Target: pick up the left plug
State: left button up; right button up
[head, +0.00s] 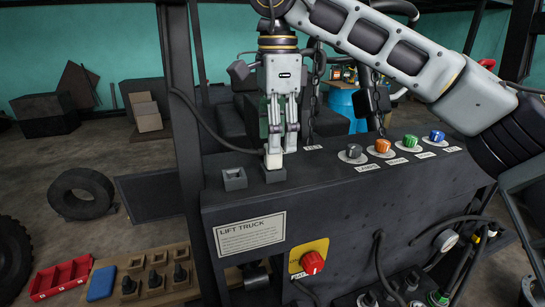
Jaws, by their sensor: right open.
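A small pale plug (273,161) sits upright in a dark square socket block (273,176) on the top left of the dark truck console. A black cable runs to it from the left. My right gripper (278,147) points straight down just above and around the plug, with its fingers apart. I cannot tell whether the fingertips touch the plug. A second dark socket block (234,179) stands to the left and looks empty. My left gripper is not in view.
Grey, orange, green and blue knobs (383,146) stand along the console top to the right. A red switch on a yellow plate (312,262) is on its front. A dark upright post (182,120) stands close on the left. A chain hangs behind the gripper.

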jog(key=shift+a+f+p, duration=0.1)
jog(key=shift+f+p, duration=0.25)
jog(key=shift+f, duration=2)
jog(key=shift+c, duration=0.4)
jog(key=c, duration=1)
jog(key=shift+r, duration=0.1)
jog(key=shift+c, duration=0.2)
jog(key=shift+w+r, duration=0.1)
jog(key=shift+r, duration=0.75)
notch_tip(320, 180, up, 6)
jog(key=shift+r, duration=1.05)
